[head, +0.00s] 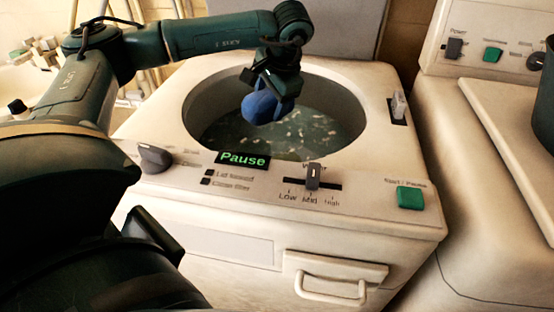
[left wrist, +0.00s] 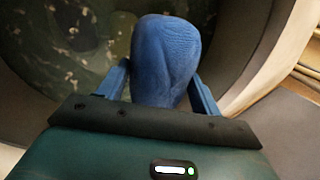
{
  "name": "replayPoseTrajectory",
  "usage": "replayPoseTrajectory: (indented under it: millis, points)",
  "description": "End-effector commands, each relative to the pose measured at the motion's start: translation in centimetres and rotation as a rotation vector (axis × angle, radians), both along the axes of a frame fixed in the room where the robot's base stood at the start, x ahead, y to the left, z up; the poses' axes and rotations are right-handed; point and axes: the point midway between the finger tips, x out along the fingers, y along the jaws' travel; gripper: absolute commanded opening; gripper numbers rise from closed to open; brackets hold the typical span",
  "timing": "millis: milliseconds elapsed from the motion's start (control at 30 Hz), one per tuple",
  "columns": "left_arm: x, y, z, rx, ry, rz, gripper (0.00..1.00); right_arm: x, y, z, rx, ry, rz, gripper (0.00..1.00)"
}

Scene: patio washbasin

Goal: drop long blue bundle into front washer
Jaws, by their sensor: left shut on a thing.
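A blue cloth bundle (head: 262,108) hangs in my left gripper (head: 270,90) over the round opening of the front washer (head: 215,207). The gripper is shut on the bundle. The left wrist view shows the bundle (left wrist: 165,60) between the two fingers, with the tub's wall and water around it. The washer's lid is up, and its tub (head: 335,115) holds dark water with pale flecks. The bundle appears above the water. Its far end is hidden from the head view by perspective. My right gripper is not in view.
The washer's front panel has a dark knob (head: 155,158), a lit "Pause" display (head: 243,159), a slider (head: 313,177) and a green button (head: 410,198). A second appliance (head: 490,160) stands at the right with a dark pot-like thing (head: 545,100) at its edge. Pale blocks (head: 40,52) lie at the far left.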

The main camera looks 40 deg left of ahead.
Motion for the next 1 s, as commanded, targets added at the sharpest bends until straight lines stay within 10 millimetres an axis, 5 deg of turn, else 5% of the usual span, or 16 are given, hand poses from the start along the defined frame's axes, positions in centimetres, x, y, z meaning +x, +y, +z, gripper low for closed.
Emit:
replayPoseTrajectory:
  millis: [33,67,367,667,1000]
  points:
    - [0.0,0.0,0.1,0.0,-0.001,0.001,0.38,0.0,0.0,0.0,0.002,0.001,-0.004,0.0]
    - [0.0,0.0,0.1,0.0,-0.001,0.001,0.67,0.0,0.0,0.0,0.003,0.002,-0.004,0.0]
    - [0.0,0.0,0.1,0.0,0.0,0.001,0.91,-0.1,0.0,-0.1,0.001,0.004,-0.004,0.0]
    - [0.0,-0.2,0.4,0.0,0.0,0.0,0.91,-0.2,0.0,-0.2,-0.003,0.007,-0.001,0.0]
    - [-0.6,-2.5,6.4,-0.001,-0.004,-0.002,0.91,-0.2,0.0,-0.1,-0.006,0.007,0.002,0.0]
